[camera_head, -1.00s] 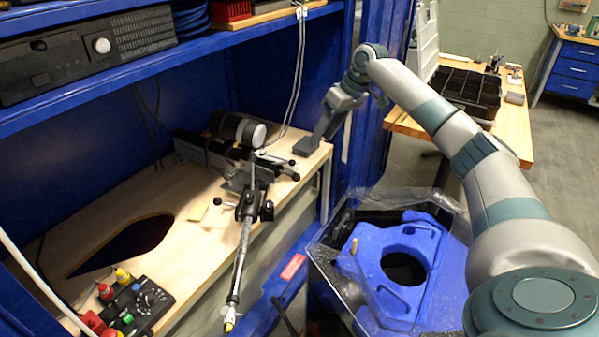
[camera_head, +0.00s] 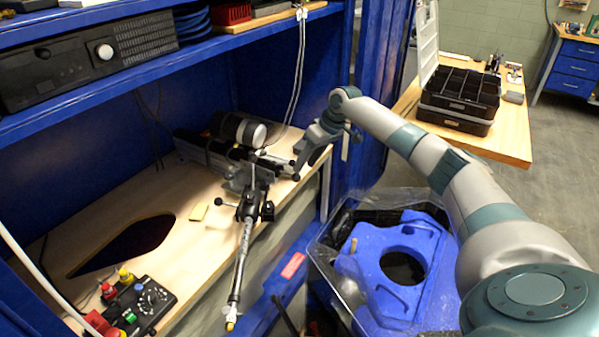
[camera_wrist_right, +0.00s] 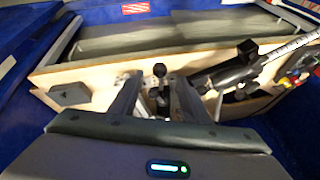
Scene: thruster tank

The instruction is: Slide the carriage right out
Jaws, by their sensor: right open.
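The carriage (camera_head: 240,178) is a dark metal slide with black lever knobs, seated on a rail on the wooden bench. A long rod with a black clamp (camera_head: 248,207) reaches from it toward the front. My right gripper (camera_head: 299,168) is open, pointing down at the right end of the rail, close to a black ball knob. In the right wrist view the open fingers (camera_wrist_right: 157,98) appear on either side of a black ball knob (camera_wrist_right: 160,70). I cannot tell whether they touch it. My left gripper is not in view.
A black cylinder with a white end (camera_head: 250,133) lies behind the carriage. A control box (camera_head: 142,303) with coloured buttons sits front left, near a dark bench cutout (camera_head: 125,245). A clear bin (camera_head: 336,262) with a blue part (camera_head: 375,275) stands below, right of the bench.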

